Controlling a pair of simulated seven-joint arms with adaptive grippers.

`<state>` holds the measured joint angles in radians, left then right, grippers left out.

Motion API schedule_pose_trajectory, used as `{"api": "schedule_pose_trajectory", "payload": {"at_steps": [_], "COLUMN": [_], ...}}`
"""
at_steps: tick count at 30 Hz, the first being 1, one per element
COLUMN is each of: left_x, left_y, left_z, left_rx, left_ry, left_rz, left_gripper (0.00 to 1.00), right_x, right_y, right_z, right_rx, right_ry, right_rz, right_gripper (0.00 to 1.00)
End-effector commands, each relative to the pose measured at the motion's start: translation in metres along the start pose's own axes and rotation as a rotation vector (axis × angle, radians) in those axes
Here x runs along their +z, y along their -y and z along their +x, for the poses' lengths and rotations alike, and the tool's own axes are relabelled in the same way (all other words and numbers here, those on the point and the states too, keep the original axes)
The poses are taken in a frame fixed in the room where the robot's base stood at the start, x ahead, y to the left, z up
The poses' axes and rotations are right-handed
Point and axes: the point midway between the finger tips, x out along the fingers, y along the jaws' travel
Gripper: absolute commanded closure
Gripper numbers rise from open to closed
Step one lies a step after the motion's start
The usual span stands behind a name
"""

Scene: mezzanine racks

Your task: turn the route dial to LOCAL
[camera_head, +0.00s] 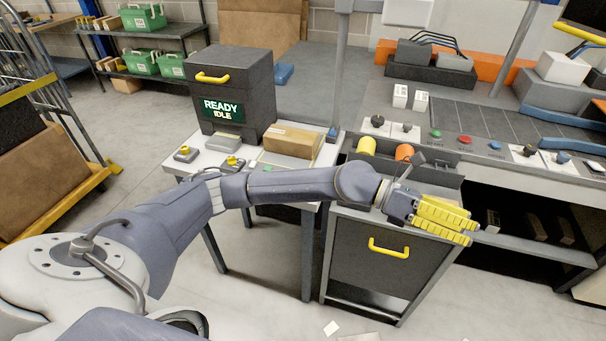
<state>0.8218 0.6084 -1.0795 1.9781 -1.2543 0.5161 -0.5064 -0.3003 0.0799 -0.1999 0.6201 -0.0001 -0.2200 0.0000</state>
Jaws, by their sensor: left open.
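Several dark knobs sit on the grey bench panel; their labels are too small to read, so I cannot tell which is the route dial. Two are a left knob (377,121) and a neighbouring knob (405,127) on white plates. Two more are a right knob (530,150) and a blue-topped knob (563,157) further right. My left gripper (475,232) has yellow fingers, is open and looks empty. It is in front of the bench, lower in the picture than the knobs and apart from them. My right gripper is out of view.
A green button (436,134), red button (465,140) and blue button (494,145) lie between the knob pairs. A drawer cabinet (365,255) with yellow and orange rolls stands below. A side table holds a dark box (235,95) reading READY IDLE and a cardboard box (292,140).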

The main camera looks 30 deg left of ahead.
Motion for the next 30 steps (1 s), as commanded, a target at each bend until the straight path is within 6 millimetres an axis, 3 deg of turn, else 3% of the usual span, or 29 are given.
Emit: {"api": "schedule_pose_trajectory", "payload": {"at_steps": [5, 8, 11, 16, 20, 24, 30], "left_x": [-0.019, -0.024, -0.023, -0.007, 0.015, 0.039, 0.062], "left_y": [-0.036, -0.06, -0.083, -0.115, -0.125, -0.124, -0.113], "left_z": [-0.035, -0.068, -0.11, -0.198, -0.27, -0.339, -0.403], "left_rx": [0.087, 0.153, 0.234, 0.4, 0.539, 0.675, 0.804], "left_ry": [-0.313, -0.483, -0.646, -0.899, -1.056, -1.174, -1.261], "left_rz": [0.143, 0.198, 0.233, 0.241, 0.205, 0.139, 0.049], "left_gripper": [0.48, 0.48, 0.48, 0.48, 0.48, 0.48, 0.48], "right_x": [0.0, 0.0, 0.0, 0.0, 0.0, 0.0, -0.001], "right_y": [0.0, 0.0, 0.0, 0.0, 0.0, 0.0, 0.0], "right_z": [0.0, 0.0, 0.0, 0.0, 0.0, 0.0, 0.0], "right_rx": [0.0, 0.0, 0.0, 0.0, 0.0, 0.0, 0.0], "right_ry": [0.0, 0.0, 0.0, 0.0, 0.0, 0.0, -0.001], "right_rz": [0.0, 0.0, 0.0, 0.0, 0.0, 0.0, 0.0], "right_gripper": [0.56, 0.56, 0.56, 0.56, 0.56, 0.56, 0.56]}}
